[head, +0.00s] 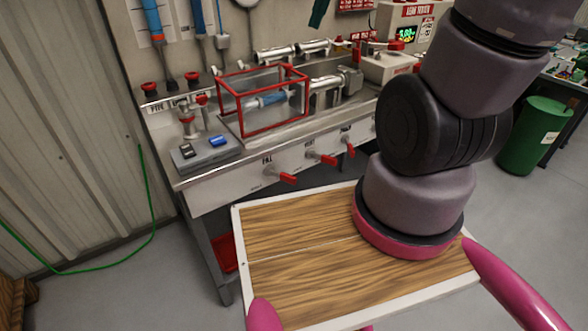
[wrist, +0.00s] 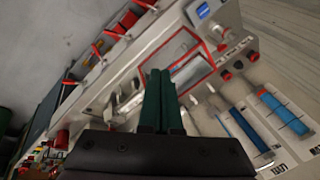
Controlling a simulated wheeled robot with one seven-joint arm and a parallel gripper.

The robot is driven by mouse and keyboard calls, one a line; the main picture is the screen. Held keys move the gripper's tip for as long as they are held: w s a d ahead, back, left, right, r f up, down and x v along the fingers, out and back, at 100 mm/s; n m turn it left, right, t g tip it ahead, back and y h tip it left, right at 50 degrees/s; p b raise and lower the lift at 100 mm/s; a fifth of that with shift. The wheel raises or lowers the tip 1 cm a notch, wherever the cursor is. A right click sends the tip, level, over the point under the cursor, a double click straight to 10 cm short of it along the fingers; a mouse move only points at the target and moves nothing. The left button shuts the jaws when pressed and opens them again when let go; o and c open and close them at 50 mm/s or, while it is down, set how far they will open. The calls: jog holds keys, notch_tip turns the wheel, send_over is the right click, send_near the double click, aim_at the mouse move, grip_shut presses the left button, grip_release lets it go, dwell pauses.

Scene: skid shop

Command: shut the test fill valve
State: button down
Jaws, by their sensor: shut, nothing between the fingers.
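The test fill valve (head: 287,178) is a red lever on the front panel of the steel test bench, beside the label "FILL". Its handle sticks out to the right, nearly level. In the wrist view, a red lever at the top edge (wrist: 145,4) appears to be the same one. My gripper's dark green fingers (wrist: 160,75) are together and empty. In the head view the fingertips (head: 317,20) show at the top, above the back of the bench and well away from the lever. The rest of my gripper is out of that view.
Two more red levers, the vent one (head: 322,158) and another (head: 349,146), sit to its right. A red-framed clear cage (head: 243,131) stands on the bench above them. A grey box with a blue block (head: 218,141) lies at the left front. A green bin (head: 535,135) stands far right.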

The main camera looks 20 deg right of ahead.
jog(key=w+f+m+g, duration=0.1)
jog(key=w+f+g, duration=0.1)
jog(key=w+f, duration=0.55)
jog(key=m+g, duration=0.2)
jog(key=g, duration=0.3)
send_near(283, 177)
jog(key=shift+y, duration=0.3)
jog(key=d, duration=0.1)
jog(key=w+d+r, duration=0.1)
jog(key=d, duration=0.2)
jog(key=shift+w+d+r, duration=0.25)
jog(key=shift+d+r, duration=0.05)
jog(key=shift+r, duration=0.1)
jog(key=shift+f, duration=0.15)
jog(key=x, duration=1)
jog(key=shift+s, duration=0.1)
